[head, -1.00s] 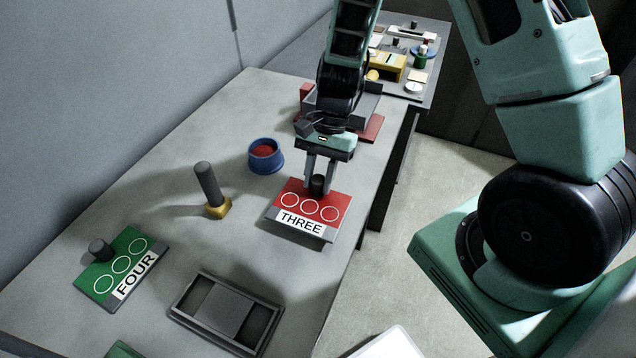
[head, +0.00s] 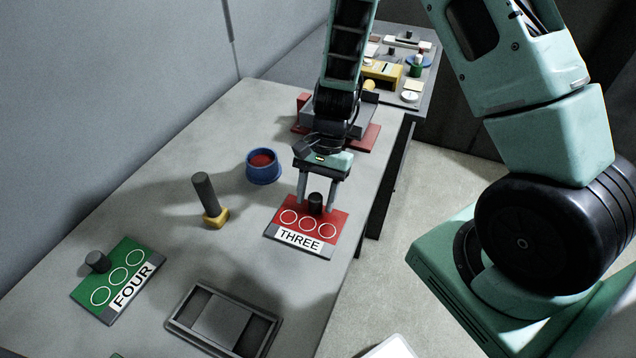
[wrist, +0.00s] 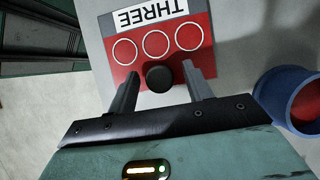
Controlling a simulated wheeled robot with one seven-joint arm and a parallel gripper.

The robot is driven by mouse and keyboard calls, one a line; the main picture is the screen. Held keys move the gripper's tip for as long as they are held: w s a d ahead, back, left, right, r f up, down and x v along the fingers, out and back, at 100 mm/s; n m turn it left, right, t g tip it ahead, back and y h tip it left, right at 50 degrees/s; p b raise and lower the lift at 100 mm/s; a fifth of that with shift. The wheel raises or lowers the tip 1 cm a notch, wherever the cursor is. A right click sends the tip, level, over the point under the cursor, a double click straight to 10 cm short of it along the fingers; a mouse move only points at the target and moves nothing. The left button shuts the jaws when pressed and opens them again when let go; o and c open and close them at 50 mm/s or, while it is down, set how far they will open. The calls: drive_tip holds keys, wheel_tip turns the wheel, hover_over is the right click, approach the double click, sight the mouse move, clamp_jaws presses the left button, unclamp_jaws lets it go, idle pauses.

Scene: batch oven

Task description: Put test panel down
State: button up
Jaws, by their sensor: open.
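The red test panel (head: 306,232) labelled THREE, with three white rings and a black knob (head: 316,203), lies on the grey table. It also shows in the wrist view (wrist: 158,48), upside down, with its knob (wrist: 159,77) between the fingers. My gripper (head: 317,203) is open around the knob, with a gap on each side of it. The fingers show in the wrist view (wrist: 160,82) apart from the knob.
A green panel (head: 118,281) labelled FOUR lies at the left. A grey frame (head: 223,318) sits in front. A dark handle on a yellow base (head: 209,200) and a blue cup (head: 264,167) stand left of my gripper. A red-based grey fixture (head: 364,137) is behind it.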

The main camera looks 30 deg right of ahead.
drive_tip(key=b+v, duration=0.2)
drive_tip(key=v, duration=1)
drive_tip(key=s+a+r+n+t+h, duration=0.1)
drive_tip(key=s+a+r+n+h, duration=0.1)
drive_tip(key=s+a+n, duration=0.5)
drive_tip(key=s+a+r+n+t+h, duration=0.1)
drive_tip(key=s+a+r+n, duration=0.4)
drive_tip(key=s+n, duration=0.6)
drive_tip(key=s+a+t, duration=0.1)
drive_tip(key=a, duration=0.1)
drive_tip(key=shift+s+a+r+n+h, duration=0.15)
drive_tip(key=shift+a+r+n+h, duration=0.15)
drive_tip(key=shift+h, duration=0.1)
